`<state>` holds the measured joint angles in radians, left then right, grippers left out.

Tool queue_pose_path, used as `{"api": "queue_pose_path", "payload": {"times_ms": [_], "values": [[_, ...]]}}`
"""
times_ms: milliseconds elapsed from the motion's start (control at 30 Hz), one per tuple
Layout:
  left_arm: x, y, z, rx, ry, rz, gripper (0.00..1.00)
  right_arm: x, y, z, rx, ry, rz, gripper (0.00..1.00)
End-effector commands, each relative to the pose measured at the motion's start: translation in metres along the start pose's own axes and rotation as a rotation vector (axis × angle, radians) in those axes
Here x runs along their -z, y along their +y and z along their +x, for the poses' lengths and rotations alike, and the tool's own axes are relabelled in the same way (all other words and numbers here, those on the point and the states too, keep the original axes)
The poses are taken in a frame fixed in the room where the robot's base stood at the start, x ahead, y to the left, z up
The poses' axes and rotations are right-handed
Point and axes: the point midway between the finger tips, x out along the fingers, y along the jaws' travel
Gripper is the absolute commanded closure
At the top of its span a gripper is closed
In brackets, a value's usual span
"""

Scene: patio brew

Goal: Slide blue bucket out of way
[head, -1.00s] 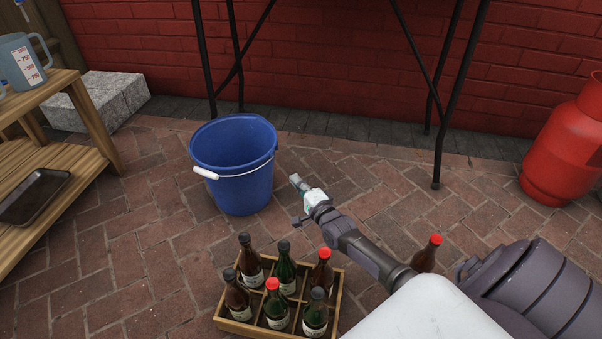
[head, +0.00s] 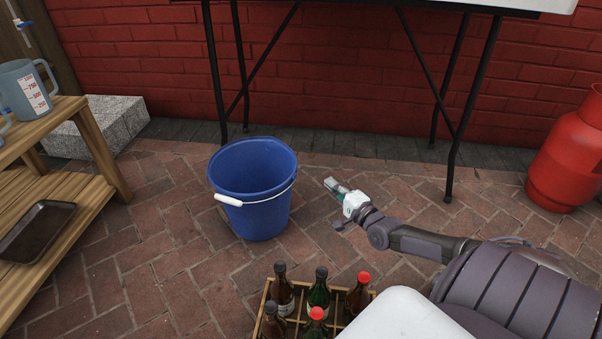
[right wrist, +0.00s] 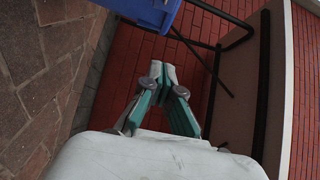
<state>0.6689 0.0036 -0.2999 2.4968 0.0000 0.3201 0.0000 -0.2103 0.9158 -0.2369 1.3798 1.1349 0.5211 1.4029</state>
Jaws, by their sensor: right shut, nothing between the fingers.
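The blue bucket (head: 256,200) stands upright and empty on the brick paving, its white handle grip (head: 228,199) hanging on the left side. My right gripper (head: 332,183) is to the right of the bucket, with a gap between them, and is shut and empty. In the right wrist view the shut fingers (right wrist: 162,66) point toward the red wall, and part of the bucket (right wrist: 150,10) shows at the top edge. My left gripper is not in view.
A wooden crate (head: 258,318) of several bottles stands in front of the bucket. A black-legged table (head: 462,110) stands behind. A wooden shelf (head: 100,150) is at left, a stone block (head: 105,128) at back left, a red gas cylinder (head: 562,160) at right. Paving left of the bucket is clear.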

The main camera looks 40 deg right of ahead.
Motion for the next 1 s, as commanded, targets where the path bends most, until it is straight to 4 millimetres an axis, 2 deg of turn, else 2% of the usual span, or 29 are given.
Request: {"api": "queue_pose_path", "payload": {"times_ms": [33,67,300,400,600,1000], "values": [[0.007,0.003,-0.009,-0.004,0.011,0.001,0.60,0.000,0.006,0.013,0.007,0.000,0.001,1.00],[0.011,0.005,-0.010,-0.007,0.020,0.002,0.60,0.000,0.006,0.019,0.007,0.000,0.002,1.00],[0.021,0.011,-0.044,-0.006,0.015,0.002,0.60,0.000,0.006,0.070,0.006,0.000,0.001,1.00],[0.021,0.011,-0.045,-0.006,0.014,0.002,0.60,-0.013,0.003,0.080,0.004,0.000,0.007,1.00],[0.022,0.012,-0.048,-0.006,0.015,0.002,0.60,-0.026,0.001,0.093,0.001,0.001,0.002,1.00],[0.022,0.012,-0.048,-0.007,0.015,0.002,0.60,-0.029,0.000,0.095,0.000,0.000,0.000,1.00]]}}
